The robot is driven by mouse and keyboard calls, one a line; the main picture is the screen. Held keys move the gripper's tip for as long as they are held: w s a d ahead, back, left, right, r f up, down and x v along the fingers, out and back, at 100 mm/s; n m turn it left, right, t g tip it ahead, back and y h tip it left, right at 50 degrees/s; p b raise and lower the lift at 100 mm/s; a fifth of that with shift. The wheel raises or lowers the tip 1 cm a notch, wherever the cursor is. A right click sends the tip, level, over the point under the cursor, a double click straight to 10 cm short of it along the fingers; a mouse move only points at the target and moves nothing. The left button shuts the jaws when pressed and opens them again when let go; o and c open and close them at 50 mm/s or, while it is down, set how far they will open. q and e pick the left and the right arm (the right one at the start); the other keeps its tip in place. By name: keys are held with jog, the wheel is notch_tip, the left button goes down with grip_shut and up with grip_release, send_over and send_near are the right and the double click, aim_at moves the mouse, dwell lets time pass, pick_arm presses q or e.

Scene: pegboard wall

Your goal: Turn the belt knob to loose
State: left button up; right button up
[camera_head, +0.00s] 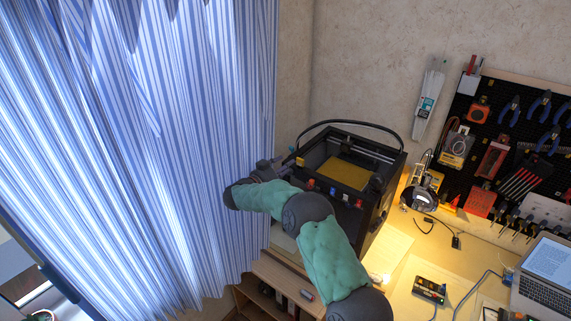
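A black 3D printer (379,222) with a yellow bed (347,173) stands on the desk in the middle of the head view. Small coloured parts, one red (310,183) and one blue (332,191), sit along its front top edge. I cannot make out which part is the belt knob or its setting. My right arm, in green padding, reaches up from the lower right. My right gripper (279,164) is at the printer's left side, close to its frame. Its fingers are small and partly hidden, so contact and opening cannot be told. My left gripper is not in view.
A striped curtain (130,130) hangs at the left, close to my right wrist. A black cable arches over the printer. At the right are a desk lamp (419,198), a black pegboard (487,128) with tools, a multimeter-like device (430,290) and a laptop (546,277).

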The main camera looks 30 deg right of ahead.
jog(key=p+v, duration=0.1)
jog(key=v, duration=0.9)
jog(key=shift+a+f, duration=0.15)
jog(key=shift+f, duration=0.3)
dwell(0.3)
dwell(0.3)
jog(key=shift+f, duration=0.1)
